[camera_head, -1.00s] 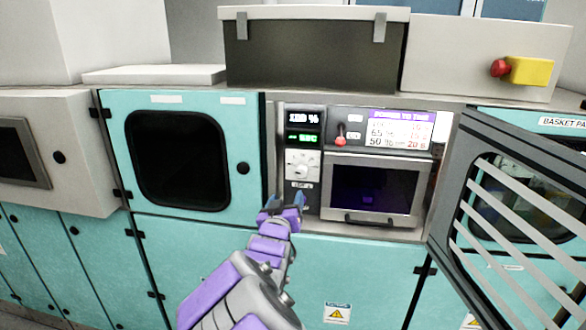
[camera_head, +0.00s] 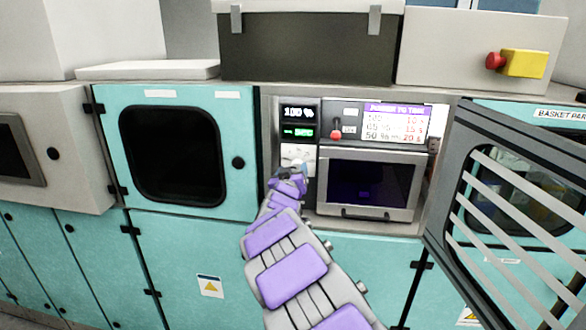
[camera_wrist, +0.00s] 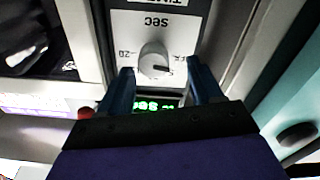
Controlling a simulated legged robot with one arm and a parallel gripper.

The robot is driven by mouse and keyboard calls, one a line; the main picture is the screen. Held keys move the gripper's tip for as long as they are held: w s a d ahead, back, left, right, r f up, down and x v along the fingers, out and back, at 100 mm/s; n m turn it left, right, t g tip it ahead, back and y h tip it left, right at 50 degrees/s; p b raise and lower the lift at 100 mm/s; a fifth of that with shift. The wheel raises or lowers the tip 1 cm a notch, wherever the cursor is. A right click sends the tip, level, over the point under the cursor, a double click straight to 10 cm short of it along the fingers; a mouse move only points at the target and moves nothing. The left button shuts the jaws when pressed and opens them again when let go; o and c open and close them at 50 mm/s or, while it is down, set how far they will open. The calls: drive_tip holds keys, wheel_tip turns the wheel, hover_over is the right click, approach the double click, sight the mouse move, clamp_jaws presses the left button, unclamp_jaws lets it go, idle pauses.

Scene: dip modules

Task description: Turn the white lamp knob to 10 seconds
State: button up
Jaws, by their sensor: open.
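The white lamp knob (camera_wrist: 154,61) sits on a pale dial plate marked "SEC" in the wrist view. In the head view its dial plate (camera_head: 297,154) shows just above my gripper, which partly covers it. My gripper (camera_wrist: 157,73) is open, with one blue finger on each side of the knob's near edge; I cannot tell whether they touch it. My gripper also shows in the head view (camera_head: 293,174). A display above the dial reads "100 %" (camera_head: 298,112), with a green readout (camera_head: 298,132) below it that is too blurred to read.
A power-to-time chart (camera_head: 394,123) pairs 100 with 10 s. A red-tipped toggle (camera_head: 336,131) is right of the displays, above a dark-windowed chamber (camera_head: 367,184). A striped open door (camera_head: 515,205) stands at right. A teal door (camera_head: 180,150) is at left.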

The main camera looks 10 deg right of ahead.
sight(296, 168)
drive_tip(key=shift+w+d+f, duration=0.1)
drive_tip(key=shift+w+d, duration=1.15)
drive_tip(key=shift+w, duration=0.25)
drive_tip(key=shift+w+a, duration=0.2)
drive_tip(key=shift+a, duration=0.6)
drive_tip(key=shift+d, duration=0.7)
drive_tip(key=c, duration=0.5)
drive_tip(key=shift+a, duration=0.3)
drive_tip(key=c, duration=0.6)
drive_tip(key=shift+o, duration=0.2)
